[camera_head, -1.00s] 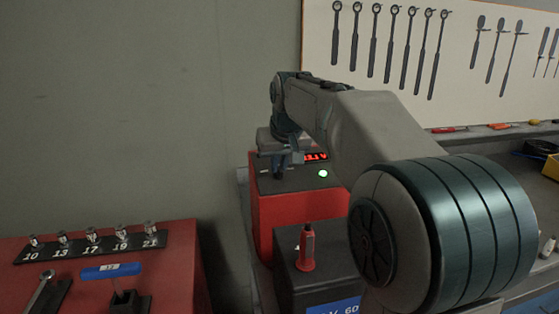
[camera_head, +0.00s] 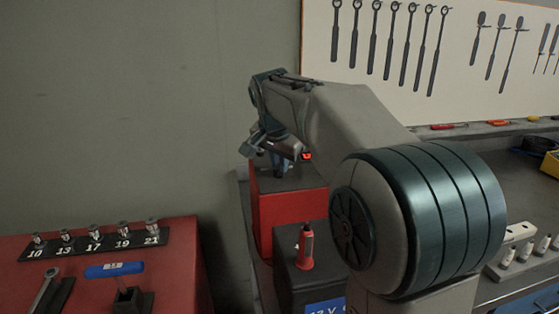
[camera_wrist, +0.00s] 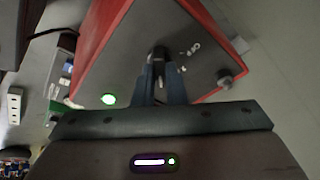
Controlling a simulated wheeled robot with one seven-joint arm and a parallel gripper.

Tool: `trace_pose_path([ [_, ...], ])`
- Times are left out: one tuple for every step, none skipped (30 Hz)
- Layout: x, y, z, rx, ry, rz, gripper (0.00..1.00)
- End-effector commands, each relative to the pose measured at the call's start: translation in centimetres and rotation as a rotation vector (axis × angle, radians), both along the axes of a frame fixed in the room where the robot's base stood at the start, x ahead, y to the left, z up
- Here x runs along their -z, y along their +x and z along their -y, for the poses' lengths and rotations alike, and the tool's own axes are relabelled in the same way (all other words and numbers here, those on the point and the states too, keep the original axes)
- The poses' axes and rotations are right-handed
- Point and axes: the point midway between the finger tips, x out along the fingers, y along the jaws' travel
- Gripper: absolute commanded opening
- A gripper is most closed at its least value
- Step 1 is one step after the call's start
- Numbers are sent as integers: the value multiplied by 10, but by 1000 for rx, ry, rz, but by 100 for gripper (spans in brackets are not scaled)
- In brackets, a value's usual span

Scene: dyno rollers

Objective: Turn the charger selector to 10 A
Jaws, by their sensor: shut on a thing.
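The charger is a red box with a dark top panel. It stands left of my arm in the head view (camera_head: 282,218) and fills the upper middle of the wrist view (camera_wrist: 118,72). My gripper (camera_wrist: 160,68) is shut on a dark selector knob (camera_wrist: 158,52) on that panel. In the head view my gripper (camera_head: 275,165) is tilted over the charger and hides the knob. I cannot read the selector's setting.
A second small knob (camera_wrist: 225,78) sits near the panel's edge. A black battery (camera_head: 300,285) with a red-capped post (camera_head: 306,248) stands in front of the charger. A red cabinet (camera_head: 185,265) with sockets is at left. A workbench (camera_head: 505,190) lies to the right.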

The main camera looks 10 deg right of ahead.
Motion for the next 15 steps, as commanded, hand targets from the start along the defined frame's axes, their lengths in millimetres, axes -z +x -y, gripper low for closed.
trace_pose_path([
  [-1,0,0,19,4,2,0],
  [-1,0,0,30,7,2,0],
  [-1,0,0,44,11,2,0],
  [-1,0,0,54,14,2,0],
  [-1,0,0,62,16,2,0],
  [-1,0,0,73,19,3,0],
  [-1,0,0,79,20,2,0],
  [-1,0,0,84,22,2,0],
  [-1,0,0,90,24,3,0],
  [-1,0,0,94,25,3,0],
  [-1,0,0,97,26,3,0],
  [-1,0,0,101,27,3,0],
  [-1,0,0,102,27,3,0],
  [-1,0,0,102,28,3,0],
  [-1,0,0,103,28,3,0],
])
